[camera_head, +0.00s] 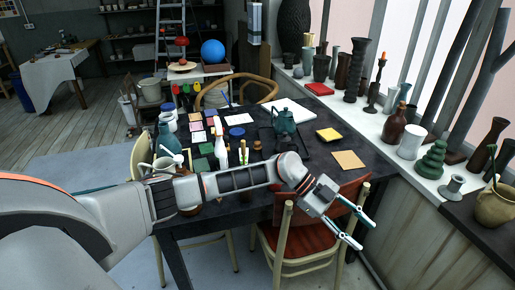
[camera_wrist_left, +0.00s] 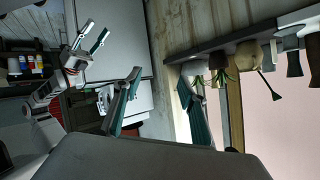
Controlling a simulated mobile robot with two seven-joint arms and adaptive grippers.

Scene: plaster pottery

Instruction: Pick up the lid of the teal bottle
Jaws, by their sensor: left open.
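A teal bottle (camera_head: 168,138) with a narrow neck stands at the left end of the dark table; its lid is too small to make out. A teal teapot (camera_head: 285,120) stands farther back on the same table. My left gripper (camera_head: 367,235) is open and empty, above the floor past the table's right front corner and far right of the bottle. Its spread fingers also show in the left wrist view (camera_wrist_left: 160,75). My right gripper (camera_wrist_left: 96,31) shows only in the left wrist view, its fingers apart and empty.
The dark table (camera_head: 330,153) carries cards, a white bottle (camera_head: 219,137) and small pots. A red-seated chair (camera_head: 305,248) stands at its front, close to my left gripper. Vases line the white window sill (camera_head: 375,122) on the right.

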